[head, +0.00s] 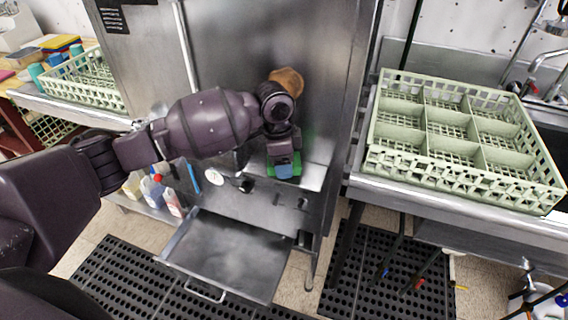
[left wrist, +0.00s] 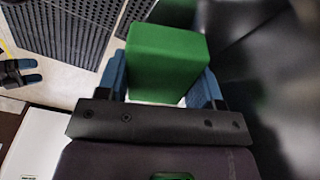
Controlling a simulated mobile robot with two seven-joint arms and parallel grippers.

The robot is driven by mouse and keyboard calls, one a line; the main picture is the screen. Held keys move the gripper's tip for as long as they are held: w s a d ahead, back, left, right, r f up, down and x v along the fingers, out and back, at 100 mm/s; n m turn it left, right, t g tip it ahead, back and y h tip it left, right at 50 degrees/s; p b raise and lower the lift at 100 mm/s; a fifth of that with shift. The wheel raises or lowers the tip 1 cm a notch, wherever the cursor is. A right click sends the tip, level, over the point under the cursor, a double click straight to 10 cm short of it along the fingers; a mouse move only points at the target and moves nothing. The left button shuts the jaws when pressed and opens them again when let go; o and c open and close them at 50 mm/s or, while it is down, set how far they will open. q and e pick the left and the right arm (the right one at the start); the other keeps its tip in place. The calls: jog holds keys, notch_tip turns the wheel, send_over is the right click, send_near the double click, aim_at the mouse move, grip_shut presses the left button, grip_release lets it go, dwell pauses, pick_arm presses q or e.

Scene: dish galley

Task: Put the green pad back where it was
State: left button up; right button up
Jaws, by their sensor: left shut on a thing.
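The green pad (left wrist: 168,58) is a thick block held between the blue fingertips of my left gripper (left wrist: 165,88) in the left wrist view. In the head view, my left gripper (head: 284,166) is in front of the steel cabinet, over a narrow steel ledge (head: 312,176). Green edges of the pad (head: 297,167) show around the fingers. I cannot tell whether the pad touches the ledge. A dark gripper with blue fingertips, seemingly my right one (left wrist: 22,72), shows at the left of the wrist view, its opening unclear.
A pale green divided rack (head: 450,140) stands on the right counter. Another rack (head: 85,82) with blue items is at the left. A steel drawer or tray (head: 232,258) juts out below the ledge. Bottles (head: 153,190) stand on a low shelf. Black mats (head: 385,275) cover the floor.

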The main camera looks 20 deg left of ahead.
pick_arm(q)
jog(key=shift+w+f, duration=0.25)
jog(key=shift+f, duration=0.6)
jog(key=o, duration=0.6)
pick_arm(e)
jog(key=shift+w+a+r, duration=0.1)
jog(key=shift+w+r, duration=0.3)
jog(key=shift+w, duration=0.15)
pick_arm(q)
jog(key=shift+r, duration=0.45)
jog(key=r, duration=0.6)
jog(key=a+r+p, duration=0.1)
jog(key=r, duration=0.2)
jog(key=shift+s+a+r, duration=0.1)
jog(key=shift+s+r, duration=0.15)
jog(key=shift+r, duration=0.15)
jog(key=shift+a+r, duration=0.1)
jog(key=shift+r, duration=0.7)
pick_arm(e)
jog(key=shift+w+r, duration=0.15)
jog(key=shift+r, duration=0.5)
